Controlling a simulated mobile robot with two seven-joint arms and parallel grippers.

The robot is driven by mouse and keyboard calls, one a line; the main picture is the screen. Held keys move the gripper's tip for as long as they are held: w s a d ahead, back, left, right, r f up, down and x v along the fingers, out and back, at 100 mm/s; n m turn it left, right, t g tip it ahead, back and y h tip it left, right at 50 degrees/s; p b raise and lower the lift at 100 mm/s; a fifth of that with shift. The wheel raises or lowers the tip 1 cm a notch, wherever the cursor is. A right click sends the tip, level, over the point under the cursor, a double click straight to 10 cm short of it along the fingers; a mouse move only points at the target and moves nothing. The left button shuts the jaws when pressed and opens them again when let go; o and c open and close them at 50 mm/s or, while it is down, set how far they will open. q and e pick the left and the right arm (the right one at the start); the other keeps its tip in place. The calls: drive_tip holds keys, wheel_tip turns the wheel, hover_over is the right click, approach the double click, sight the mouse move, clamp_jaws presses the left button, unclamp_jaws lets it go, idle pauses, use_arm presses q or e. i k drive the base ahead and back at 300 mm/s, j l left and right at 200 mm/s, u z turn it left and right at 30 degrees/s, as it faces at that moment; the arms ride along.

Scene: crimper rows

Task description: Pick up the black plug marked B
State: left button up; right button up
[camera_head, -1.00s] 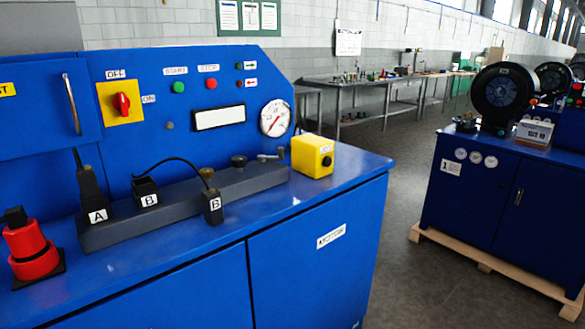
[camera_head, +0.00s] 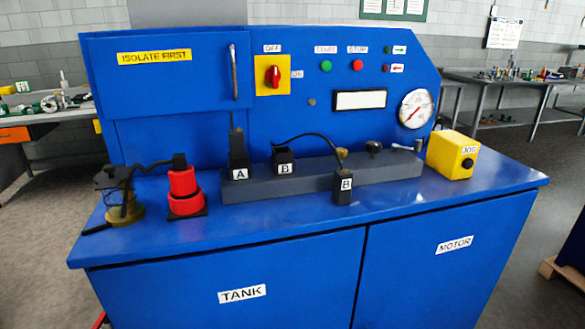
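The black plug marked B (camera_head: 343,188) hangs or stands at the front of the grey block (camera_head: 385,175) on the blue machine top. A black cable arcs from it back to a black socket marked B (camera_head: 284,164). I cannot tell whether the plug rests on the top or against the block. A black plug marked A (camera_head: 238,158) stands upright at the block's left end, with its cable rising behind it. Neither of my grippers is in view.
A red cylinder (camera_head: 184,190) and a brass-based device with a black top (camera_head: 124,207) stand left of the block. A yellow JOG box (camera_head: 453,155) stands to its right. The blue top (camera_head: 262,222) is clear along its front edge. Benches stand behind on both sides.

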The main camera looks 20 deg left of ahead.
sight(342, 180)
drive_tip(key=u, duration=0.95)
drive_tip(key=i+l+u, duration=0.1)
drive_tip(key=l+u, duration=0.55)
drive_tip(key=u, duration=0.2)
drive_tip(key=l+u, duration=0.4)
drive_tip(key=l, duration=0.35)
drive_tip(key=k+l, duration=0.1)
drive_tip(key=l, duration=0.3)
drive_tip(key=l+u, duration=0.1)
drive_tip(key=l, duration=0.3)
drive_tip(key=k+l, duration=0.15)
drive_tip(key=l, duration=0.25)
